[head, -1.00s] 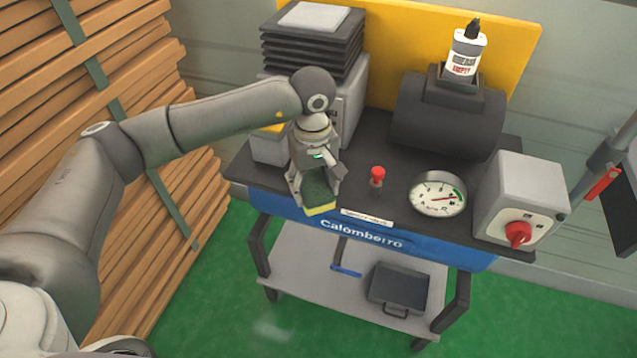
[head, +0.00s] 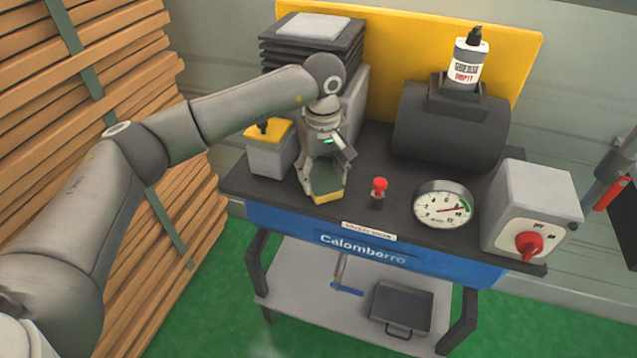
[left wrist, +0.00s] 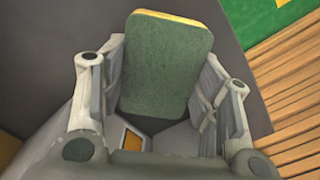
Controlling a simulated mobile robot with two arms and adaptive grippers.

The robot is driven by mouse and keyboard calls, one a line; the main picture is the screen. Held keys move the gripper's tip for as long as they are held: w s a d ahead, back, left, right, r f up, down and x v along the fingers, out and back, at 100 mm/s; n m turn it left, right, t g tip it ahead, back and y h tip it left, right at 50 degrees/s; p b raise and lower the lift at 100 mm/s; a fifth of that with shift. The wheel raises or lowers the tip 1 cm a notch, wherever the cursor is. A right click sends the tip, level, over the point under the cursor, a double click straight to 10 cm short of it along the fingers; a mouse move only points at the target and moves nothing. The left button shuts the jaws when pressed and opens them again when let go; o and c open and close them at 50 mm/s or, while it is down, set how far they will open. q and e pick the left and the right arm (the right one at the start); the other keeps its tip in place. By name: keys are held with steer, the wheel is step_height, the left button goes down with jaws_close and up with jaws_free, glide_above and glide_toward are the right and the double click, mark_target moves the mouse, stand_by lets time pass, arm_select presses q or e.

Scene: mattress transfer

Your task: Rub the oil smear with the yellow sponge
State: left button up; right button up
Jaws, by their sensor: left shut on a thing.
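The sponge (head: 327,187), yellow with a dark green face, is held in my left gripper (head: 325,184) over the front left part of the dark cart top (head: 405,225). In the left wrist view the sponge (left wrist: 167,62) sits between the two fingers, green face toward the camera, with a thin yellow edge at its top. I cannot tell whether the sponge touches the cart top. I cannot make out the oil smear in either view; the gripper and sponge cover part of the surface. My right gripper is not in view.
A red button (head: 379,188), a round gauge (head: 443,205) and a grey box with a red knob (head: 527,245) stand right of the sponge. A small yellow-topped box (head: 268,158) is left of it. A black cylinder (head: 448,125) stands behind. Stacked planks (head: 120,150) fill the left.

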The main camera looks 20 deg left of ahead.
mark_target(325, 167)
arm_select(q)
steer(key=shift+w+b, duration=0.4)
steer(key=shift+w, duration=0.85)
steer(key=shift+w+r, duration=0.1)
steer(key=shift+w, duration=0.1)
steer(key=shift+w+a+r, duration=0.15)
steer(key=shift+w+r, duration=0.1)
steer(key=shift+r, duration=0.3)
steer(key=shift+s, duration=0.2)
steer(key=shift+c, duration=0.5)
steer(key=shift+s+f, duration=0.3)
steer(key=shift+s, duration=1)
steer(key=shift+s+f, duration=0.15)
steer(key=shift+s, duration=0.7)
steer(key=shift+s+f, duration=0.1)
steer(key=shift+s, duration=0.7)
steer(key=shift+s+f+b, duration=0.15)
steer(key=shift+s+b, duration=0.05)
steer(key=shift+s, duration=0.75)
steer(key=shift+s+f+b, duration=0.15)
steer(key=shift+s+b, duration=0.05)
steer(key=shift+s, duration=0.7)
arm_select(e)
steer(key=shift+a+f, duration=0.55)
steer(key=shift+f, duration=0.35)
